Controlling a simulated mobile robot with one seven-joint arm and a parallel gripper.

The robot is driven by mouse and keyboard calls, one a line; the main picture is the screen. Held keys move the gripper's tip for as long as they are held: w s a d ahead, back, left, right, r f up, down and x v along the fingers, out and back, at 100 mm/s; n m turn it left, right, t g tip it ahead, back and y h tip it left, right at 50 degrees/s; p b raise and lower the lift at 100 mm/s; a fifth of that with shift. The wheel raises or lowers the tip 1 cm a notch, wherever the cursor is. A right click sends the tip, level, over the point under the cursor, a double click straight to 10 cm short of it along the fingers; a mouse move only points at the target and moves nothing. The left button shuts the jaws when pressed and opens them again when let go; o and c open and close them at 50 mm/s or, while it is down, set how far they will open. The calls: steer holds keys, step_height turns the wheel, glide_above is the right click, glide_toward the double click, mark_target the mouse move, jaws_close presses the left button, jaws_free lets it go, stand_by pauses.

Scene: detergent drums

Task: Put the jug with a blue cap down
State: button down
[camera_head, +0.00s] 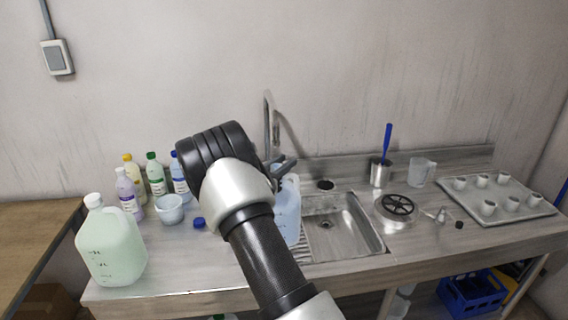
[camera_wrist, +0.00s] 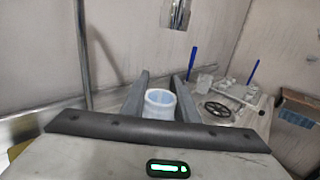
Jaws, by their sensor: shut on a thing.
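A pale blue translucent jug (camera_head: 288,212) is at the left edge of the sink, over the ribbed drainboard, upright and partly hidden by my arm. My gripper (camera_head: 284,168) is shut on its top from above. In the wrist view my gripper (camera_wrist: 160,84) has a finger on each side of the jug's round whitish neck (camera_wrist: 160,98), which looks open. A blue cap (camera_head: 199,223) shows on the counter to the left of my arm. Whether the jug's base touches the surface cannot be told.
A large pale green jug (camera_head: 112,245) stands at the counter's front left. Several small bottles (camera_head: 154,173) and a white bowl (camera_head: 169,209) are behind it. The sink (camera_head: 345,235) lies right of the held jug, with a faucet (camera_head: 268,125) behind. A tray of cups (camera_head: 520,208) is far right.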

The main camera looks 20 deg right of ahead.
steer(key=shift+f, duration=0.35)
steer(key=c, duration=1.4)
jaws_free()
steer(key=shift+r, duration=0.1)
